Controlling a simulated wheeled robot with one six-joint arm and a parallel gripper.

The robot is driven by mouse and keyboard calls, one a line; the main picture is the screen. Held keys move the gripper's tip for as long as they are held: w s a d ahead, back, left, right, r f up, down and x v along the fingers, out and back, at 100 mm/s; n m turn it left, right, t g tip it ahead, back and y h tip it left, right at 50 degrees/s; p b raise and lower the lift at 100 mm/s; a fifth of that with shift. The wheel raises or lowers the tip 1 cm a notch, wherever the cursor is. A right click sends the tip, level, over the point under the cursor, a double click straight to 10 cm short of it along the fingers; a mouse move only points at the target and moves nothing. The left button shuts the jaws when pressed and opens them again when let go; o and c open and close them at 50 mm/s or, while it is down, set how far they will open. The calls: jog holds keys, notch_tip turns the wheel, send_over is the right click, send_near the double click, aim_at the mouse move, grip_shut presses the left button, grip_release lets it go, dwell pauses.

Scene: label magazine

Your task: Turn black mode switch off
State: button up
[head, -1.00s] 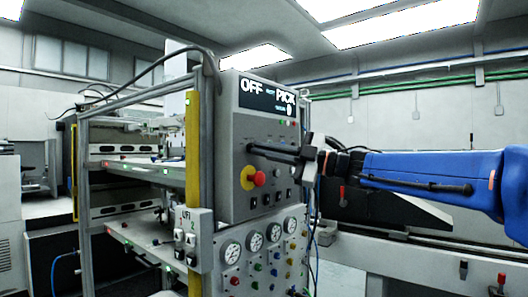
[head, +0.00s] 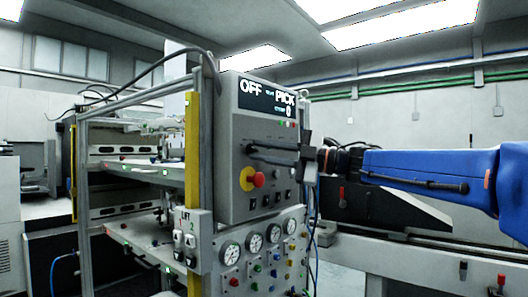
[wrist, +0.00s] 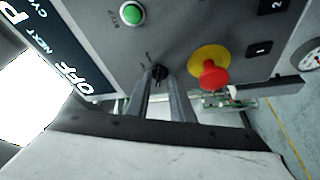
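The grey control panel (head: 232,190) stands upright at the middle of the head view. Its display (head: 266,96) reads OFF at left and PICK at right, with small text between. The black mode switch (wrist: 160,73) shows in the wrist view between my fingertips. My gripper (head: 253,150) reaches in from the right in the head view, its fingers at the panel face. In the wrist view my gripper (wrist: 160,82) has one finger on each side of the switch, seemingly touching it. The fingers hide the switch in the head view.
A red emergency button (head: 258,180) on a yellow base sits just below my fingers; it also shows in the wrist view (wrist: 211,74). A green button (wrist: 132,13) is nearby. Gauges (head: 254,241) and small knobs fill the lower panel. A yellow post (head: 192,150) stands left.

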dwell(0.3)
jog(key=v, duration=1.7)
jog(key=shift+d, duration=0.2)
jog(key=shift+r, duration=0.1)
